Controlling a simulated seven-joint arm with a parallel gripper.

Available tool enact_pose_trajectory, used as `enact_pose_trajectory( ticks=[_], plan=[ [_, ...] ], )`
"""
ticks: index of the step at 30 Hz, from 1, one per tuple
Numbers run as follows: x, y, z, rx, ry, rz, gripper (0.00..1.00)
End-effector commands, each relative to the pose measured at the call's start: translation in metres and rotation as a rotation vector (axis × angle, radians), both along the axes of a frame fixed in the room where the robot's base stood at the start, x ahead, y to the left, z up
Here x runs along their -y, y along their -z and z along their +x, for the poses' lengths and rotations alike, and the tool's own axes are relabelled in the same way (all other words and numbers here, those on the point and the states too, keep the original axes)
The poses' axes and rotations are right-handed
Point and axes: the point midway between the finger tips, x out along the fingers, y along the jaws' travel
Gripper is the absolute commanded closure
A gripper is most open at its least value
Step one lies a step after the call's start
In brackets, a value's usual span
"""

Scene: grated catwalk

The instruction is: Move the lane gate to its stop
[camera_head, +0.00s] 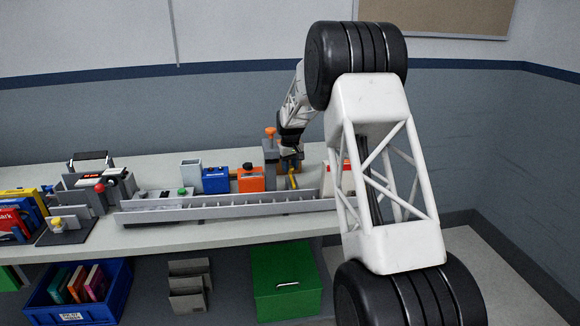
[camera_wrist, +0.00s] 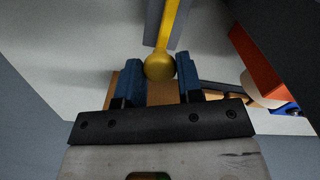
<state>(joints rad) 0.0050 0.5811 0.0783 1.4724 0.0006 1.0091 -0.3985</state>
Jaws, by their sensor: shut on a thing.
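The lane gate shows as a yellow arm (camera_head: 292,180) at the right part of the long grey lane rail (camera_head: 230,208) in the head view. In the wrist view its yellow rod (camera_wrist: 171,25) ends in a round ball knob (camera_wrist: 160,66). My gripper (camera_head: 290,160) is low over the bench there. Its two blue fingertips, seen in the wrist view (camera_wrist: 160,80), stand on either side of the knob, shut on it. The gate's pivot and stop cannot be made out; my arm hides part of that area.
A grey post with an orange knob (camera_head: 270,134) stands just left of my gripper. Orange (camera_head: 251,178) and blue (camera_head: 215,180) boxes stand behind the rail. A red-and-white block (camera_head: 327,180) is close on the right. The bench front edge (camera_head: 200,243) is clear.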

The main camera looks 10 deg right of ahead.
Motion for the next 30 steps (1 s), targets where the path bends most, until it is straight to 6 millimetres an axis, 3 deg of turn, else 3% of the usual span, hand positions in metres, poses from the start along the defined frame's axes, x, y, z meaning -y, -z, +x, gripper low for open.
enact_pose_trajectory(
  ticks=[7, 24, 30],
  plan=[
    [0.0, 0.0, -0.012, 0.0, 0.0, 0.0, 0.9],
    [0.0, -0.001, -0.067, -0.001, 0.0, 0.0, 0.9],
    [0.0, 0.001, -0.075, -0.002, 0.0, -0.001, 0.9]
  ],
)
